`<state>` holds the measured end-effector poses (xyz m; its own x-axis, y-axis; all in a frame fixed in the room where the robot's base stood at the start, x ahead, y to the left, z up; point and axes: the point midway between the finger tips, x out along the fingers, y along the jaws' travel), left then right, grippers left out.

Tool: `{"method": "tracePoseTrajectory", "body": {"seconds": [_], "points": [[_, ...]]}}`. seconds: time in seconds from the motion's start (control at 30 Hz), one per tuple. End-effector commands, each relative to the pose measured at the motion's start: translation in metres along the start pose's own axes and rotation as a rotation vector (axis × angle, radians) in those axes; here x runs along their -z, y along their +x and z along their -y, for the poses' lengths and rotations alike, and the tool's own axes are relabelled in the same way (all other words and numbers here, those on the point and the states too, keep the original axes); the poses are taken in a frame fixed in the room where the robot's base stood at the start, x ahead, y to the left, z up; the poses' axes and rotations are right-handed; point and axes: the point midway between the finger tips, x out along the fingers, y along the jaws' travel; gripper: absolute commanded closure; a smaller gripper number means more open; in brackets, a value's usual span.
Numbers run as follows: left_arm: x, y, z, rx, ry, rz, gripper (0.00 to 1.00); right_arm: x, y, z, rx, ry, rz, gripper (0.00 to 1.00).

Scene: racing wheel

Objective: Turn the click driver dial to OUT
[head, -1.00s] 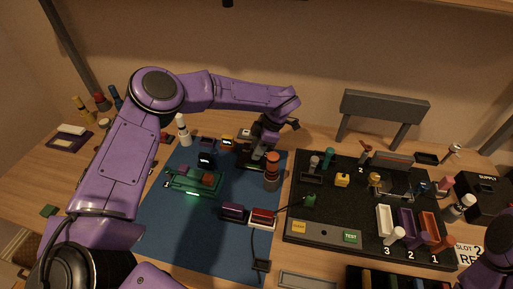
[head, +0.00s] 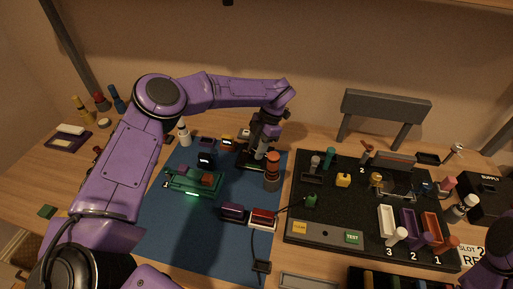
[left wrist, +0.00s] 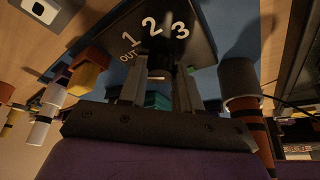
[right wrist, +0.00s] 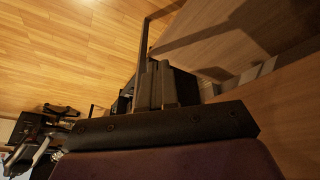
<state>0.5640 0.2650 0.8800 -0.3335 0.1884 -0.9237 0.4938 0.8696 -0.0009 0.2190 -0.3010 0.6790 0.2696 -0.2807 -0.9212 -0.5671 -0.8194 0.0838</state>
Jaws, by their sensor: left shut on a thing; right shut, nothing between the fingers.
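The click driver (left wrist: 190,22) shows in the left wrist view as a dark plate with white marks OUT, 1, 2 and 3 in an arc around its dial (left wrist: 158,62). In the head view the driver (head: 252,164) stands at the back right of the blue mat, partly hidden by my arm. My left gripper (head: 262,148) is over it, with its fingers (left wrist: 173,88) shut on the dial. The dial's pointer is too dark and covered to read. My right gripper (right wrist: 165,85) is shut and empty, away from the driver; in the head view only its arm shows.
An orange-and-grey cylinder (head: 272,172) stands close to the right of the driver. A green fixture (head: 194,181) and small dark blocks lie to the left on the blue mat (head: 185,240). A black board (head: 340,212) crowded with parts fills the right side.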

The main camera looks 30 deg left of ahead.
Motion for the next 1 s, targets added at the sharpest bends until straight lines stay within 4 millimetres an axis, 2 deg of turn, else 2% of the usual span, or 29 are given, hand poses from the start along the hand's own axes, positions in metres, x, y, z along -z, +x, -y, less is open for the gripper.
{"method": "tracePoseTrajectory", "body": {"seconds": [0.23, 0.27, 0.33, 0.67, 0.77, 1.0], "points": [[0.000, -0.001, 0.000, 0.000, -0.003, 0.001, 0.98, 0.000, 0.000, 0.000, 0.000, 0.000, 0.000, 1.00], [0.000, -0.001, -0.001, 0.000, -0.003, 0.001, 0.64, 0.000, 0.000, 0.000, 0.000, 0.000, 0.000, 1.00], [0.000, -0.001, -0.001, 0.000, -0.003, 0.001, 0.42, 0.000, 0.000, 0.000, 0.000, 0.000, 0.000, 1.00], [0.000, -0.003, 0.000, -0.001, 0.000, 0.001, 0.42, 0.000, 0.001, 0.000, 0.000, 0.000, 0.000, 1.00], [-0.001, -0.018, 0.000, -0.004, -0.002, 0.004, 0.42, -0.002, 0.005, 0.000, 0.000, 0.000, 0.000, 1.00], [-0.001, -0.075, 0.000, -0.005, -0.002, 0.004, 0.42, -0.005, 0.011, 0.001, 0.000, 0.000, 0.000, 1.00]]}}
